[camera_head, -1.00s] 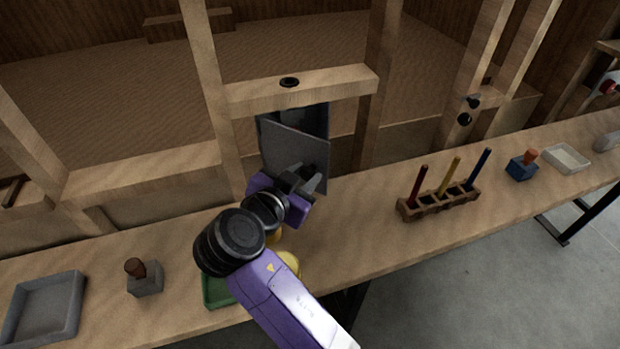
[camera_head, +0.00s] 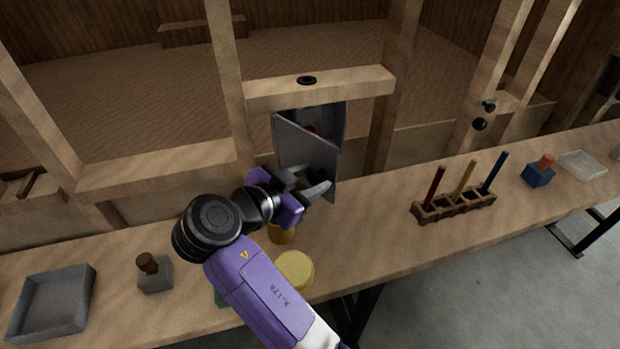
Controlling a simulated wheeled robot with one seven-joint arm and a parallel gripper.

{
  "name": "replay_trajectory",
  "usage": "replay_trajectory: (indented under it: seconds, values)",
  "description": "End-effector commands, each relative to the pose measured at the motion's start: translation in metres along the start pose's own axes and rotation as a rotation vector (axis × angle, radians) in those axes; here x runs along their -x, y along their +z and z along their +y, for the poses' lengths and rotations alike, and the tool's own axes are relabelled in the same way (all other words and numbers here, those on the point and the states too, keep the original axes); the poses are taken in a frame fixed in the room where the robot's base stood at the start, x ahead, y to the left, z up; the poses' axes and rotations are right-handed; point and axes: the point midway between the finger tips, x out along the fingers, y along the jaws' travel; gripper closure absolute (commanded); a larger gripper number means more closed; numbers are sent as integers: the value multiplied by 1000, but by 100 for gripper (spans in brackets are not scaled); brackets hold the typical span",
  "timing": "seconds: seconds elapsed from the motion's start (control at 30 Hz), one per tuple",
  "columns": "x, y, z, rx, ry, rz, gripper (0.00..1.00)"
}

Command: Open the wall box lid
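The wall box (camera_head: 336,120) is a dark grey box mounted under a short wooden crossbeam between two posts. Its flat grey lid (camera_head: 303,148) is hinged at the left and stands partly open, angled out toward me. Part of the dark inside shows, with a small reddish thing (camera_head: 312,131) partly hidden behind the lid. My gripper (camera_head: 322,184) is at the lid's lower part, on its near side. Its grey fingers overlap the lid in the picture. I cannot tell if they touch it or how far apart they are.
The workbench (camera_head: 370,230) runs below the box. A rack (camera_head: 452,206) with coloured sticks stands right; a grey tray (camera_head: 52,305) and a stamp-like block (camera_head: 154,275) are left.

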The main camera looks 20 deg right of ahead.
Motion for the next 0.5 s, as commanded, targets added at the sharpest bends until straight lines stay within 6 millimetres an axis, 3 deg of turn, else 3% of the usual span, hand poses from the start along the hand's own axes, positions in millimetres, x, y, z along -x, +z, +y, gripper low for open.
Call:
replay_trajectory:
  seconds: [0.37, 0.5]
  values:
    - [1, 0, 0, -1, -2, 2, 48]
    - [14, 0, -1, -1, -5, 2, 48]
